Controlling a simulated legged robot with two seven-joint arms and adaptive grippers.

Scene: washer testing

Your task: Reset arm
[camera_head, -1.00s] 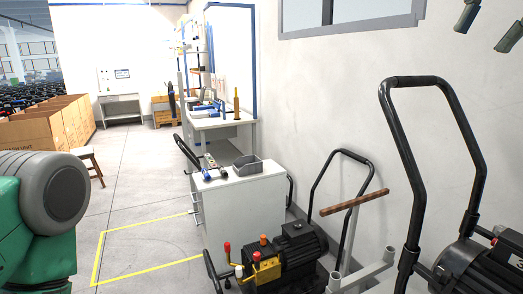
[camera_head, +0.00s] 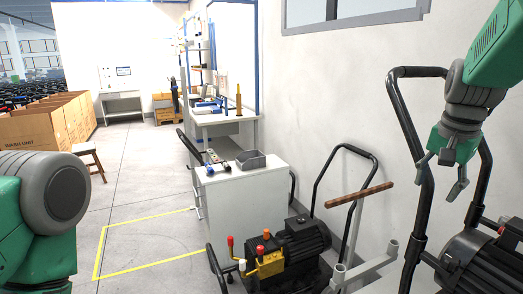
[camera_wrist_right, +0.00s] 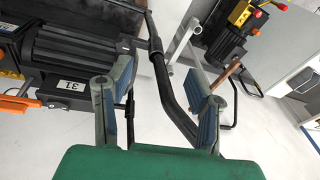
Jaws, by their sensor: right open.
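My right gripper (camera_head: 441,176) hangs at the upper right of the head view, fingers pointing down and spread, with nothing between them. It is in front of the black tubular handle (camera_head: 408,130) of the right-hand cart; whether it touches the handle is unclear. In the right wrist view, the two blue-padded fingers of the right gripper (camera_wrist_right: 160,95) stand well apart. A black bent tube (camera_wrist_right: 168,90) shows between and beyond them. Of my left arm, only a grey and green link shows at the left of the head view; its gripper is out of the picture.
A motor (camera_head: 303,240) with red-knobbed yellow valves stands on the floor by a second cart handle (camera_head: 340,150). Another motor (camera_head: 485,268) sits low right. Floor within the yellow line (camera_head: 140,215) is clear.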

